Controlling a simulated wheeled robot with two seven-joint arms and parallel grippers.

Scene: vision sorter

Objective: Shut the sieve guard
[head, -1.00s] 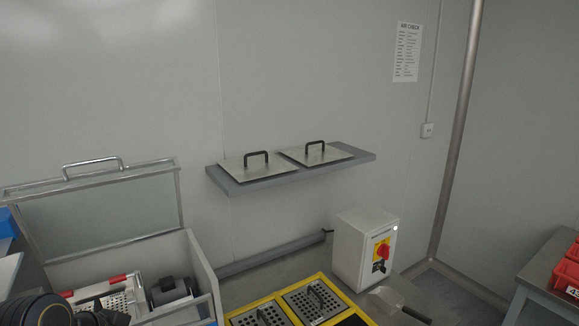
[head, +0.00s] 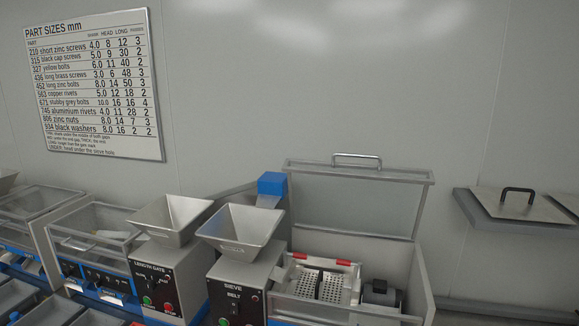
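The sieve guard (head: 357,205) is a clear panel in a grey metal frame with a bar handle (head: 357,160) on its top edge. It stands raised, tilted back at the rear of the sieve housing (head: 424,285). Inside the open housing are a perforated sieve plate (head: 338,287) with red-marked ends and a dark motor (head: 380,291). The sieve control box (head: 235,290), labelled SIEVE, stands at the left of the housing with a metal hopper (head: 240,224) on top. Neither of my grippers shows in the head view.
The length gate unit (head: 158,275) with its hopper (head: 172,218) stands left of the sieve. A blue block (head: 272,184) sits beside the guard's left edge. A wall shelf (head: 480,215) with handled plates (head: 522,206) is at the right. A part sizes chart (head: 95,85) hangs at upper left.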

